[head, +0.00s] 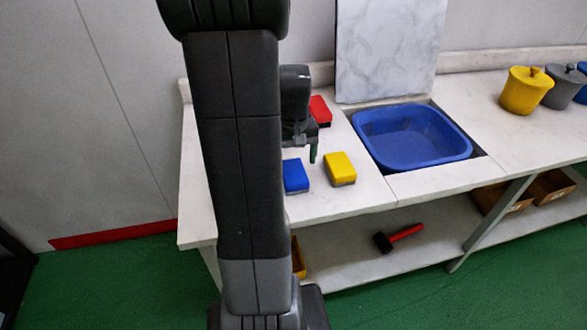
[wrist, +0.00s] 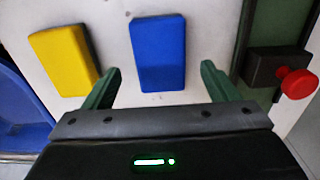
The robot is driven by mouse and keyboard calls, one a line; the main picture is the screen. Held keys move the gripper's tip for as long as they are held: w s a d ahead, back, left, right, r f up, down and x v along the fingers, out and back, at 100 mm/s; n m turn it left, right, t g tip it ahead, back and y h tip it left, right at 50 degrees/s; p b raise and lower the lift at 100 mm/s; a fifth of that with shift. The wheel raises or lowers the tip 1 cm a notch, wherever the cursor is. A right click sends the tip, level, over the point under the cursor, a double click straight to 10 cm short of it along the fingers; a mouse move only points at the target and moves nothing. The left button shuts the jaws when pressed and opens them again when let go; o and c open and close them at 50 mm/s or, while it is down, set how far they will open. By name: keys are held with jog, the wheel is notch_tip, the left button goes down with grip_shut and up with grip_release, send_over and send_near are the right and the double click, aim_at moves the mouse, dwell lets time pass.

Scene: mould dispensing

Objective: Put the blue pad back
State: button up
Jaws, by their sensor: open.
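The blue pad (head: 295,176) lies flat on the white worktop, left of the yellow pad (head: 340,168) in the head view and partly hidden by my arm. In the wrist view the blue pad (wrist: 158,52) is upright in the picture, just beyond my fingertips and roughly centred between them. My gripper (wrist: 160,82) is open and empty, with its green fingers apart. In the head view one green fingertip of my gripper (head: 313,153) shows near the pads. A red pad (head: 320,110) lies farther back, partly behind the wrist.
A blue basin (head: 412,135) is set into the worktop on the right. Yellow and grey lidded pots (head: 524,90) stand at the far right. A red and black hammer (head: 400,237) lies on the lower shelf. The yellow pad (wrist: 65,60) is close to my left finger in the wrist view.

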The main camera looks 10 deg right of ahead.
aim_at(294, 171)
notch_tip(294, 171, up, 7)
jog(key=shift+f, duration=0.15)
jog(key=shift+f, duration=0.1)
notch_tip(294, 171, down, 13)
jog(key=shift+r+b, duration=0.1)
jog(key=shift+b, duration=0.4)
notch_tip(294, 171, up, 3)
jog(key=shift+f+p, duration=0.1)
jog(key=shift+p, duration=0.25)
jog(key=shift+r, duration=0.5)
jog(key=shift+f, duration=0.1)
